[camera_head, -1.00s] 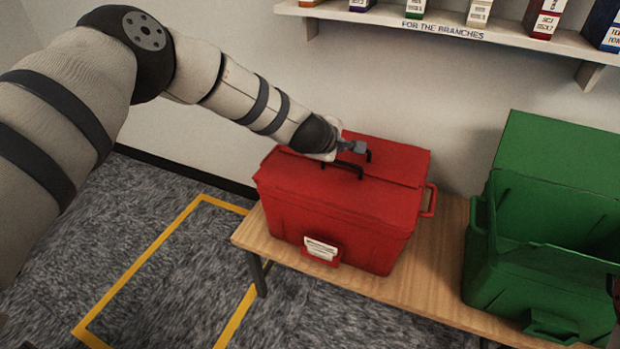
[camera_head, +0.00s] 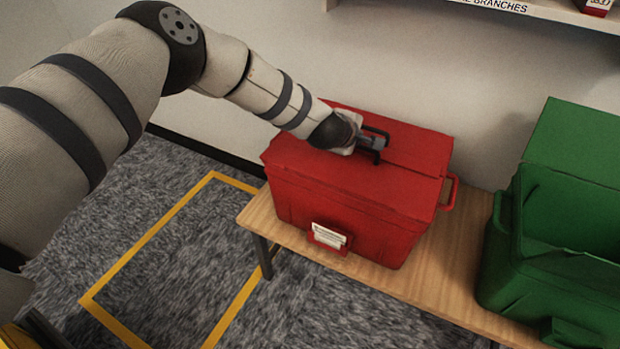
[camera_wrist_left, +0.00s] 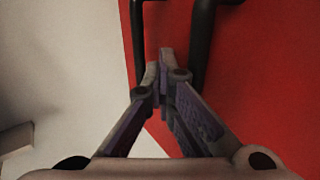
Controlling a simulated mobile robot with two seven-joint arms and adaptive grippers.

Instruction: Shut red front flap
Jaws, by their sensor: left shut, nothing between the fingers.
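The red box (camera_head: 345,230) stands on a wooden bench. Its red front flap (camera_head: 340,183) lies across the top at the front, looking flat or nearly so. The rear flap (camera_head: 425,148) lies behind it. My left gripper (camera_head: 378,143) is at the black handles (camera_head: 376,131) on top of the box and partly hides them. In the left wrist view the gripper (camera_wrist_left: 165,55) is shut and empty, with a black handle bar (camera_wrist_left: 202,40) on its right and another on its left. Whether it touches them, I cannot tell. My right gripper is out of view.
A green box (camera_head: 545,265) with an open top stands to the right on the same bench (camera_head: 440,275). A wall shelf (camera_head: 545,10) is above. Yellow floor tape (camera_head: 150,240) marks the carpet at left.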

